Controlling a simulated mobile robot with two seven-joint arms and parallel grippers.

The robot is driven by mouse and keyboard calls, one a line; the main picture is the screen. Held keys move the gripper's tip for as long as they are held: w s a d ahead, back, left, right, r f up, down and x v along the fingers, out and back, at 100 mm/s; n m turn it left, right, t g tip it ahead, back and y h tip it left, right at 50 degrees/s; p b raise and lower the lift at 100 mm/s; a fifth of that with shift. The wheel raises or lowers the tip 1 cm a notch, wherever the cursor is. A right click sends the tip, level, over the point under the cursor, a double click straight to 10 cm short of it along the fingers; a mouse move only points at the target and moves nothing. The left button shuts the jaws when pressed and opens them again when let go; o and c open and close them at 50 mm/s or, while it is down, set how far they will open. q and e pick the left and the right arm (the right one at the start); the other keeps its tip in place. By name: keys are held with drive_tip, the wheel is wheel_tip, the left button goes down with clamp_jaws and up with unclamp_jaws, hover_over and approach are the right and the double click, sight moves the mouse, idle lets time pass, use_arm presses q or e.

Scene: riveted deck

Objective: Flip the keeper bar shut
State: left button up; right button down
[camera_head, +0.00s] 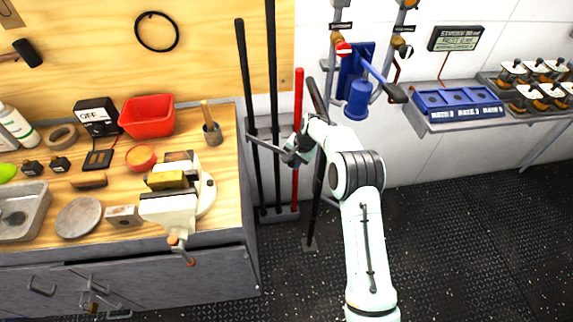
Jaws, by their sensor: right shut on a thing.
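A tall rack of long poles stands at the right end of the workbench. Its base (277,215) is a grey tray on the floor. The grey keeper bar (264,146) runs across the front of the poles at mid height, from the left side toward my gripper. My right gripper (291,152) is at the bar's right end, shut on it, close to the red pole (298,110). The fingertips are small and partly hidden by my own wrist. The bar's catch is not clearly visible. My left gripper is not in view.
The workbench (225,190) at left carries a vise (170,207), a red bin (147,115) and several small items. A blue wall fixture (357,90) hangs behind my arm. A shelf with a blue tray (458,103) is at right. The dark floor (470,230) there is clear.

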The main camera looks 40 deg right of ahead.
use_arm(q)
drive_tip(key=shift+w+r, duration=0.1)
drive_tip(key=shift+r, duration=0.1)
use_arm(e)
drive_tip(key=shift+w+d, duration=0.1)
drive_tip(key=shift+d, duration=0.4)
drive_tip(key=c, duration=0.8)
unclamp_jaws()
drive_tip(key=shift+r, duration=0.1)
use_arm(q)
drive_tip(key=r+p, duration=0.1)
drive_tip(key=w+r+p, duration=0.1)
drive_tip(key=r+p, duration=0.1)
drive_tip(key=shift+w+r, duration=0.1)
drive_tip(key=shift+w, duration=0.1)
use_arm(e)
wheel_tip(320, 180, up, 20)
drive_tip(key=shift+f, duration=0.1)
